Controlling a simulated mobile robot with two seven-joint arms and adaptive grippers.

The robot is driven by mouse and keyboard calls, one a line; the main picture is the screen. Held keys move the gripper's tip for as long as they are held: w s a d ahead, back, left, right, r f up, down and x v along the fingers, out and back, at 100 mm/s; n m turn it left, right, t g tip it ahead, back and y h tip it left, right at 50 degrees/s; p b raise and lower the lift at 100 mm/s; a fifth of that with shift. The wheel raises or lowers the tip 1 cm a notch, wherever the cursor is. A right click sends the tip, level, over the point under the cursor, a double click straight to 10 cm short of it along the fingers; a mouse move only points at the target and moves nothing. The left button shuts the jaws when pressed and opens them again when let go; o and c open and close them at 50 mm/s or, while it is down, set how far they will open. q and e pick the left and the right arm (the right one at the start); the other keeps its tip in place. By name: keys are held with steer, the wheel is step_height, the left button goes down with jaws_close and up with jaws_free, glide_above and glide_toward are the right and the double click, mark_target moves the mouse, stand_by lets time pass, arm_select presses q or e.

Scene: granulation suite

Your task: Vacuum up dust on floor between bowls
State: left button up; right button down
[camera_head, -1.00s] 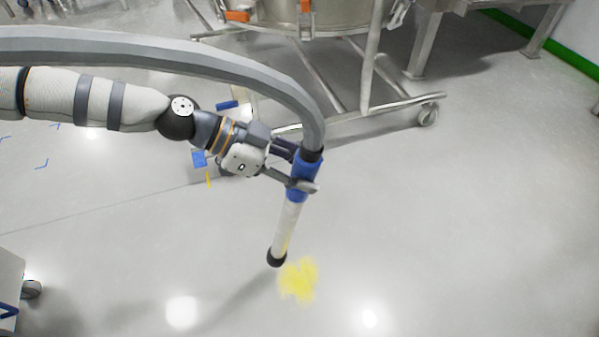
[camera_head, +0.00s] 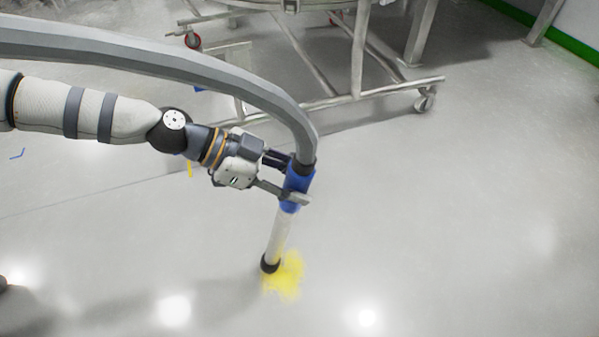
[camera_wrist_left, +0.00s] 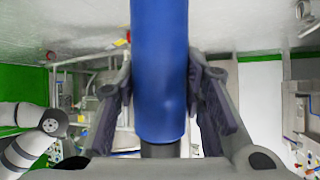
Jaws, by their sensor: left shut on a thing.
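My left gripper (camera_head: 290,188) is shut on the blue grip of the vacuum wand (camera_head: 279,235). The wand has a pale tube, a black nozzle at its lower end and a thick grey hose (camera_head: 200,75) arching away to the upper left. The nozzle is over the left edge of the yellow dust patch (camera_head: 288,278) on the grey floor; I cannot tell whether it touches the floor. In the left wrist view the blue grip (camera_wrist_left: 160,70) stands between both fingers. My right gripper is not in view.
A steel bowl's wheeled frame (camera_head: 370,95) stands behind the wand, with a caster (camera_head: 425,102) at its right corner. A steel leg (camera_head: 420,35) stands farther back, near a green wall base. The floor right of the dust is clear.

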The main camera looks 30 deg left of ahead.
arm_select(q)
steer(key=shift+d, duration=0.1)
